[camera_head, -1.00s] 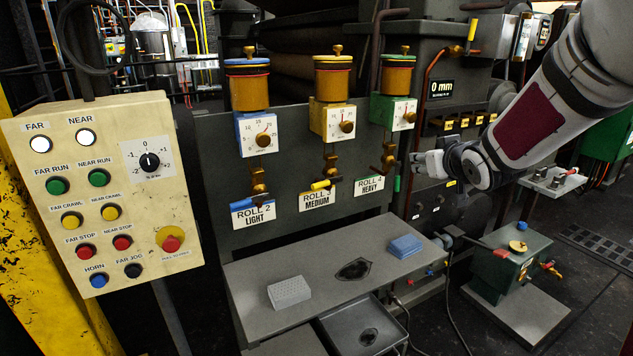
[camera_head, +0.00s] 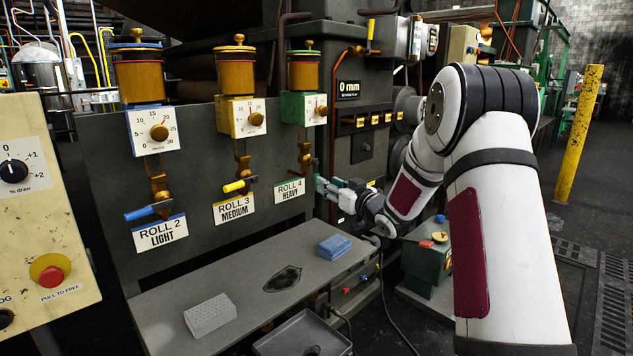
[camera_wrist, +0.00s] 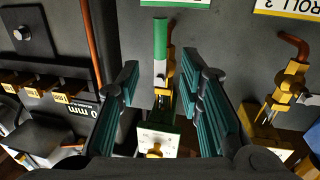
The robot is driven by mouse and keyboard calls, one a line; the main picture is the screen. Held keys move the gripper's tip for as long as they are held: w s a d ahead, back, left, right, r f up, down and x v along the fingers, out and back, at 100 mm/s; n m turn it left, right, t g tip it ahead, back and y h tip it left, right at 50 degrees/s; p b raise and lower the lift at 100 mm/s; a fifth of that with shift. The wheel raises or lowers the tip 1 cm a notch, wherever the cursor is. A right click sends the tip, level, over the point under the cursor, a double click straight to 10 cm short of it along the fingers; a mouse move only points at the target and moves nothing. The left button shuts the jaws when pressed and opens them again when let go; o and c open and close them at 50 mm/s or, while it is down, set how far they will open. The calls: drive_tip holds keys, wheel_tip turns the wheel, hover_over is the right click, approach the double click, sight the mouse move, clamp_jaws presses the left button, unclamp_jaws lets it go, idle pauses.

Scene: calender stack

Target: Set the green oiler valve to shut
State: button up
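The green oiler (camera_head: 303,108) is the rightmost of the three, with an amber reservoir and a white dial, above the ROLL 4 HEAVY label (camera_head: 290,190). Its brass valve (camera_head: 304,157) hangs below. In the wrist view, which looks upside down, the valve's green handle (camera_wrist: 160,40) lies in line with the drop pipe and points away from the green dial box (camera_wrist: 158,140). My gripper (camera_head: 328,187) is just right of the valve. In the wrist view my gripper (camera_wrist: 160,82) is open, with its teal-padded fingers on either side of the valve line, holding nothing visible.
The yellow valve handle (camera_head: 238,185) and blue valve handle (camera_head: 148,211) stick out sideways to the left. A copper pipe (camera_wrist: 91,45) runs close beside one finger. Below is a grey bench (camera_head: 170,310) with a blue block (camera_head: 333,246) and a pale perforated block (camera_head: 210,315).

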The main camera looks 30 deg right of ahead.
drive_tip(key=w, duration=0.2)
drive_tip(key=w+b, duration=0.1)
drive_tip(key=w, duration=0.2)
drive_tip(key=w+a, duration=0.1)
drive_tip(key=w, duration=0.1)
drive_tip(key=shift+w, duration=0.4)
clamp_jaws()
